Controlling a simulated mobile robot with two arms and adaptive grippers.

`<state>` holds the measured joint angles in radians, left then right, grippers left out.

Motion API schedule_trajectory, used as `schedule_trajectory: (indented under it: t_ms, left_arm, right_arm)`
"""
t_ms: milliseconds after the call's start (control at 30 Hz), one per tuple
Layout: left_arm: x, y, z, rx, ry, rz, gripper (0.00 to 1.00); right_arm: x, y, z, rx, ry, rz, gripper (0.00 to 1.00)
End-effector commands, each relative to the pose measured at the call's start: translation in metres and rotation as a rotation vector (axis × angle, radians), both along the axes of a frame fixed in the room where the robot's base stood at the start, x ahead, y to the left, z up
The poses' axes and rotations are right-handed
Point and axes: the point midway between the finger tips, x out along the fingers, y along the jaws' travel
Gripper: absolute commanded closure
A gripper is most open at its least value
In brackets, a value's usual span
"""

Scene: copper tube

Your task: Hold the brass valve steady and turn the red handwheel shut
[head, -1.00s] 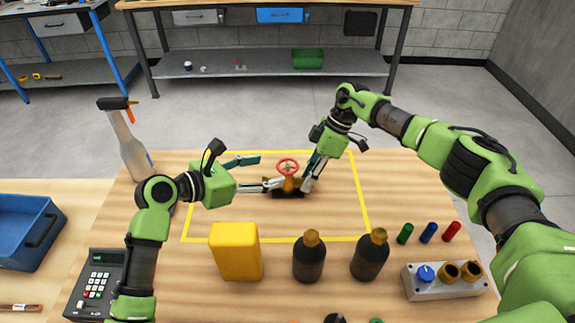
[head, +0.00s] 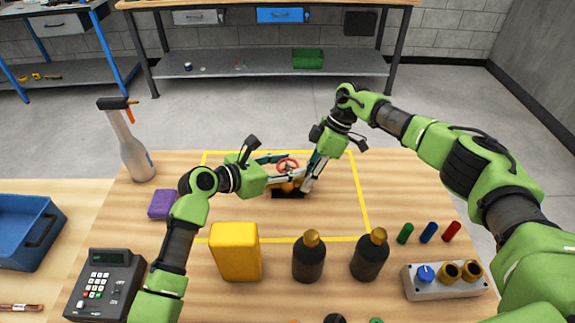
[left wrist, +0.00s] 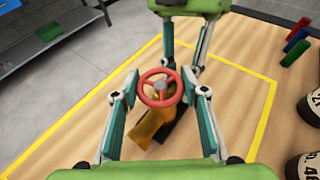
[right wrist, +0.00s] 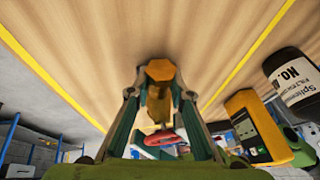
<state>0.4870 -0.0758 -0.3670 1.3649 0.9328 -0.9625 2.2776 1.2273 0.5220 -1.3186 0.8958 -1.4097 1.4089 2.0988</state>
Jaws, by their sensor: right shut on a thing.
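The brass valve (head: 288,187) stands on a dark base inside the yellow outline, partly hidden by the grippers in the head view. Its red handwheel (head: 287,162) is on top; it also shows in the left wrist view (left wrist: 161,87). My left gripper (left wrist: 160,76) is open, with a finger on either side of the handwheel; I cannot tell whether they touch the rim. My right gripper (right wrist: 157,94) is shut on the brass valve body (right wrist: 159,98), coming in from the right in the head view.
A spray bottle (head: 133,148) and a purple block (head: 163,203) are at left.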

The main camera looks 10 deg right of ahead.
Motion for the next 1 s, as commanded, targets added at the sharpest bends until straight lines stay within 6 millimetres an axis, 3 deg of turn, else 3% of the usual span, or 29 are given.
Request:
schedule_trajectory:
  t_ms: [433,1000]
  left_arm:
    - [0.0014,0.0009,-0.0017,0.006,0.003,-0.053,0.81]
    - [0.0028,0.0021,-0.0029,0.006,0.005,-0.367,0.81]
  right_arm:
    - [0.0004,0.0004,0.0009,0.001,-0.001,0.001,1.00]
    - [-0.0002,0.0009,0.0013,0.002,0.000,0.003,1.00]
